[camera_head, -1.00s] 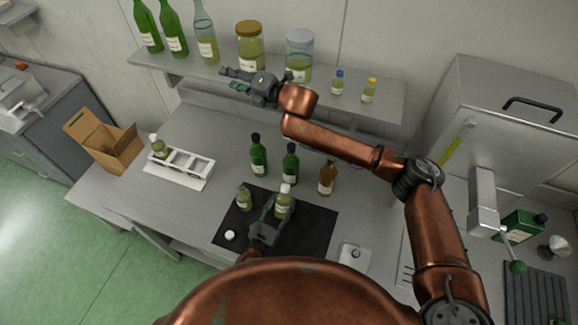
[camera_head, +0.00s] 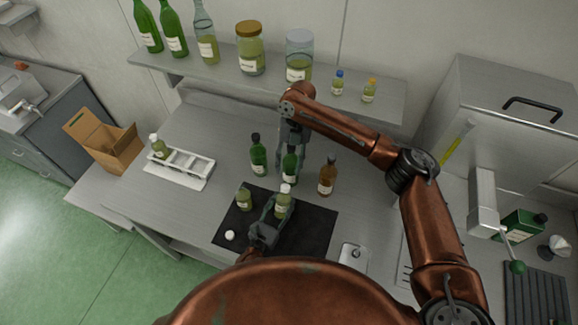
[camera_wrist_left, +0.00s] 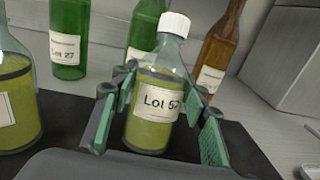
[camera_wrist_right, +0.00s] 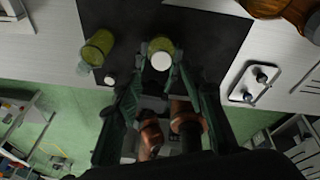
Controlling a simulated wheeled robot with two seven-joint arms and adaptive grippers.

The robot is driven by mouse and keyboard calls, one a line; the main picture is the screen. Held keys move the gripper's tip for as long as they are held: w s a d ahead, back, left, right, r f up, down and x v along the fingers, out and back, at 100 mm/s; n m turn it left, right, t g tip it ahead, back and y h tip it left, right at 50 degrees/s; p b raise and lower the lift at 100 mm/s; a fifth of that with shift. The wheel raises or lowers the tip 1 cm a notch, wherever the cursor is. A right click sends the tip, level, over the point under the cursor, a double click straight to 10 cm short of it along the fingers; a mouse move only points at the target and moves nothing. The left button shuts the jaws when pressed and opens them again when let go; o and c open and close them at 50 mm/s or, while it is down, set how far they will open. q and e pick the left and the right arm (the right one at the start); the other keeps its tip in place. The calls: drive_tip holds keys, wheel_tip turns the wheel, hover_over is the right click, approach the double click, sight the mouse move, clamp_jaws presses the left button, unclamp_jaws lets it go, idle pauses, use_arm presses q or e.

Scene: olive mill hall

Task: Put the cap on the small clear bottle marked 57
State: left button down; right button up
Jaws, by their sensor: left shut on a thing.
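The small clear bottle marked 57 (camera_wrist_left: 152,112) stands upright on the black mat, with yellow-green liquid inside. A white cap (camera_wrist_left: 173,25) sits on its neck; I cannot tell how tightly. My left gripper (camera_head: 277,210) is shut around its body, a finger on each side. My right gripper (camera_head: 290,166) points down with its fingers apart and empty, above the bench beyond the bottle in the head view. In the right wrist view the white cap (camera_wrist_right: 161,61) shows from above, ahead of the open fingers.
A second small bottle (camera_head: 244,199) and a loose white cap (camera_head: 229,235) are on the mat (camera_head: 313,232), left of the held bottle. Two green bottles (camera_head: 258,158) and a brown bottle (camera_head: 327,178) stand behind. A white rack (camera_head: 183,168) is further left.

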sight(286, 186)
drive_tip(key=shift+s, duration=0.1)
drive_tip(key=shift+x, duration=4)
drive_tip(key=shift+c, duration=0.2)
clamp_jaws()
